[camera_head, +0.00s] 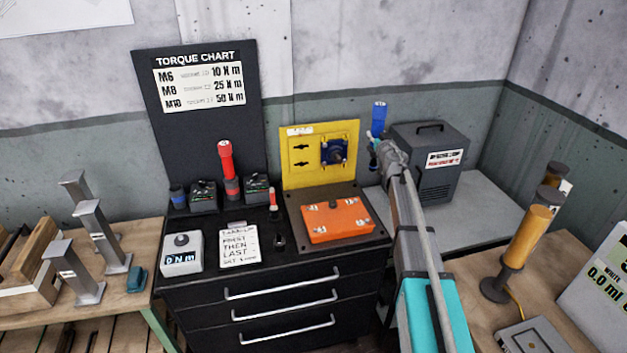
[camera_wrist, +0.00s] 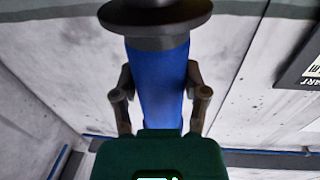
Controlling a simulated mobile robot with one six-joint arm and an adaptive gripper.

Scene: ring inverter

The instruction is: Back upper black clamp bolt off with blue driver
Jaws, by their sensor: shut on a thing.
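The blue driver (camera_head: 379,116) stands roughly upright in my gripper (camera_head: 374,140), to the right of the yellow panel and in front of the grey wall. In the wrist view my gripper (camera_wrist: 161,92) has its fingers on both sides of the driver's blue shaft (camera_wrist: 160,75), below a dark round flange. The yellow panel (camera_head: 291,173) carries two small black fittings one above the other; the upper one (camera_head: 301,147) is possibly the clamp bolt, too small to tell. A dark blue unit (camera_head: 334,151) with a dark knob is on the panel's right. The driver is apart from the panel.
An orange box (camera_head: 337,221) lies on a dark tray before the panel. A red driver (camera_head: 226,160) stands upright at left, among black blocks. A grey case (camera_head: 427,163) stands behind my arm. A round-knobbed meter (camera_head: 181,254) and a note card (camera_head: 239,246) occupy the bench front.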

